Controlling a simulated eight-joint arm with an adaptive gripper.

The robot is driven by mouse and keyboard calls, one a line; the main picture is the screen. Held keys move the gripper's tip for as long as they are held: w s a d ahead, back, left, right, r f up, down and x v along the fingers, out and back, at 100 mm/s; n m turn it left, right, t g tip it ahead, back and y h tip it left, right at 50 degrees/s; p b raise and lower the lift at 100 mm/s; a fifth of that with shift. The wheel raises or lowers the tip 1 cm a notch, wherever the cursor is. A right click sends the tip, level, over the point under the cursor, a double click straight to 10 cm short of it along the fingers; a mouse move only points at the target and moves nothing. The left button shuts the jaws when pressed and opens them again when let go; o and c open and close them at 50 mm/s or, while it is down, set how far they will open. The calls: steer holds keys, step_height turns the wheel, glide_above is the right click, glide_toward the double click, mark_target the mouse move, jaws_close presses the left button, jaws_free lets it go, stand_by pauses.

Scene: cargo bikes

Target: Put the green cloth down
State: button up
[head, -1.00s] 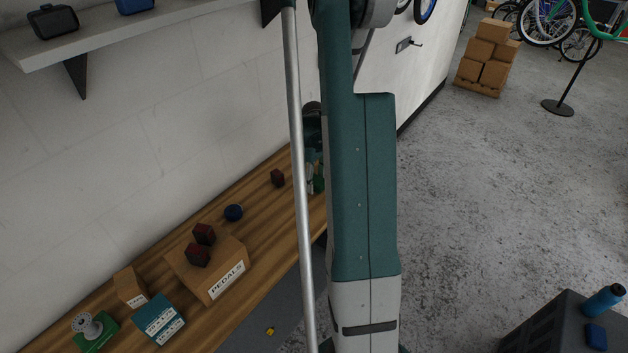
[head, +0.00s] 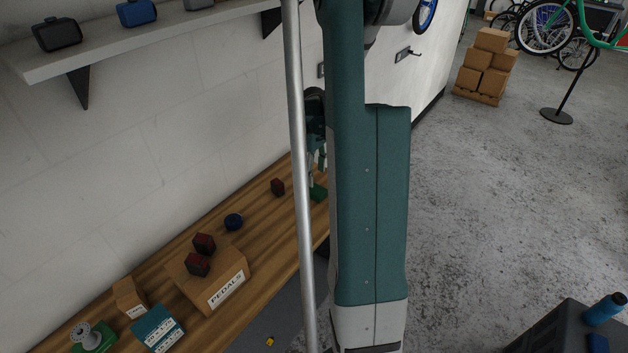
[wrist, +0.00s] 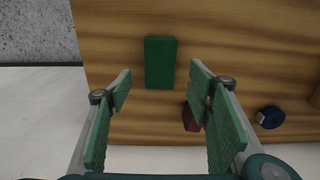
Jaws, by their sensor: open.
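The green cloth (wrist: 160,63) lies flat on the wooden bench, a folded rectangle, in the wrist view. It also shows in the head view (head: 318,193), partly hidden behind my arm. My gripper (wrist: 160,82) is open and empty, with its two green-padded fingers apart and the cloth lying beyond the gap between them. In the head view my gripper (head: 317,160) is mostly hidden by my arm and appears above the cloth.
The wooden bench (head: 255,195) holds a dark red block (head: 277,187), a blue round item (head: 233,222) and a cardboard PEDALS box (head: 228,290) with two red blocks on it. A wall shelf (head: 170,37) hangs above.

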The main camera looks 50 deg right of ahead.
steer(key=shift+r, duration=1.85)
steer(key=w+a+r+t, duration=0.1)
steer(key=a+r, duration=0.4)
steer(key=a, duration=0.5)
steer(key=w+a+r+t+h, duration=0.1)
steer(key=a+r, duration=0.4)
steer(key=a, duration=0.4)
steer(key=w+a+r+t, duration=0.1)
steer(key=a+r, duration=0.5)
steer(key=a, duration=0.4)
steer(key=s+a+t, duration=0.1)
steer(key=s+a, duration=0.3)
steer(key=a, duration=0.4)
steer(key=s+a+r+t, duration=0.1)
steer(key=s+a, duration=0.3)
steer(key=a, duration=0.4)
steer(key=s+a+r+t+y, duration=0.1)
steer(key=s+a, duration=0.3)
steer(key=a, duration=0.4)
steer(key=shift+t, duration=0.6)
